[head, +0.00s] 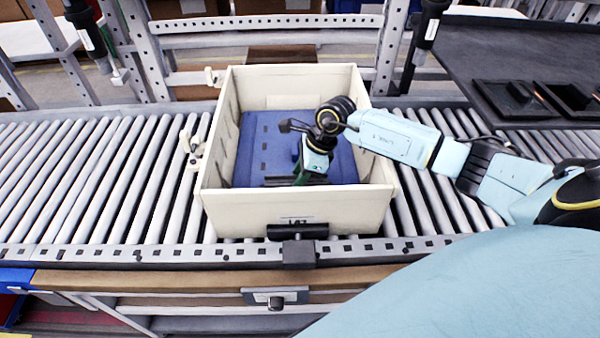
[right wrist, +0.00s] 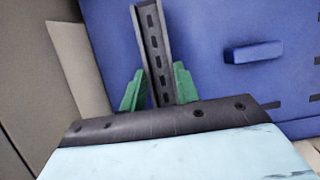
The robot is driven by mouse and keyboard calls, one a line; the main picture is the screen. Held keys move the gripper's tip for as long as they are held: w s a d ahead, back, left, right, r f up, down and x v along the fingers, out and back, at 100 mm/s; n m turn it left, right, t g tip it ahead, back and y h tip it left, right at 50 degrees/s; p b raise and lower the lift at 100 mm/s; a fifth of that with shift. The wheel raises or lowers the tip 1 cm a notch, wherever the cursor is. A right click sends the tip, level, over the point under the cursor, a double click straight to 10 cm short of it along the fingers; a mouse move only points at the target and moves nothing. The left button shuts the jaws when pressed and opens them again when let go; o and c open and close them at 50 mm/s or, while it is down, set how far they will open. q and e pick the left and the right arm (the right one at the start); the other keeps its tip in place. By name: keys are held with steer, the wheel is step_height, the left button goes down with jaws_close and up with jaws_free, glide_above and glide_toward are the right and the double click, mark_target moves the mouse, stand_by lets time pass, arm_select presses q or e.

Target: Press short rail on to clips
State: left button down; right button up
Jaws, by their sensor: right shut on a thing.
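The short rail (right wrist: 152,52) is a dark slotted channel. In the right wrist view it stands out between the green fingers of my right gripper (right wrist: 155,88), which is shut on it. In the head view my right gripper (head: 308,178) is inside the cream box, low over the front part of the blue panel (head: 258,147). Dark strips (head: 278,182) show beside the fingers there. I cannot tell whether the rail touches the panel. The panel has small dark slots and a raised blue block (right wrist: 253,52). No clips can be made out clearly. My left gripper is out of view.
The cream box (head: 245,212) has upright walls around the panel and stands on a roller conveyor (head: 90,180). A black clamp (head: 298,232) is at its front. A dark shelf with trays (head: 515,98) is at right. Rollers left of the box are clear.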

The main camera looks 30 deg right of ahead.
steer(key=shift+f+b, duration=0.6)
steer(key=shift+f, duration=0.1)
stand_by(1.2)
steer(key=o, duration=1.2)
steer(key=shift+c, duration=0.2)
